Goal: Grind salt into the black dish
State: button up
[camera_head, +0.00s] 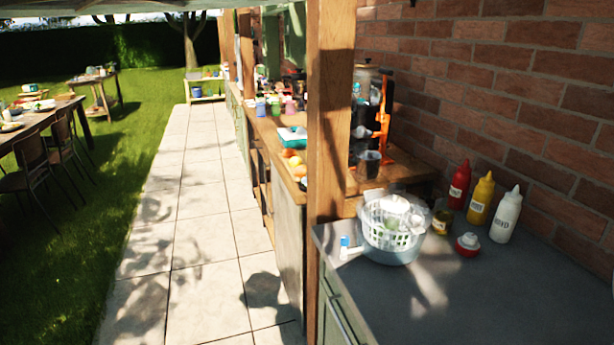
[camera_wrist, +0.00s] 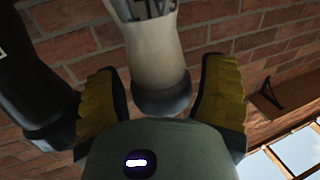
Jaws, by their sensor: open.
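In the wrist view, a cream-white grinder (camera_wrist: 155,55) with dark, upside-down lettering, apparently SALT, lies between the two yellow-padded fingers of my gripper (camera_wrist: 160,100). Its grey rounded end points toward my palm. The fingers are open, one on each side of it. The right pad looks very near the grey end, but I cannot tell whether it touches. A dark, rounded object (camera_wrist: 35,90) is beside the left finger; only part of it shows. I cannot make out the black dish in either view. My gripper is not in the head view.
In the head view, a grey counter (camera_head: 480,300) holds a white colander (camera_head: 385,232) in a bowl, and red (camera_head: 459,185), yellow (camera_head: 480,198) and white (camera_head: 506,215) squeeze bottles by the brick wall. A wooden post (camera_head: 330,120) stands at its left. The counter's front is clear.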

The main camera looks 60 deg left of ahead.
jog(key=shift+a, duration=0.1)
jog(key=shift+c, duration=0.3)
jog(key=c, duration=0.8)
jog(key=shift+c, duration=0.2)
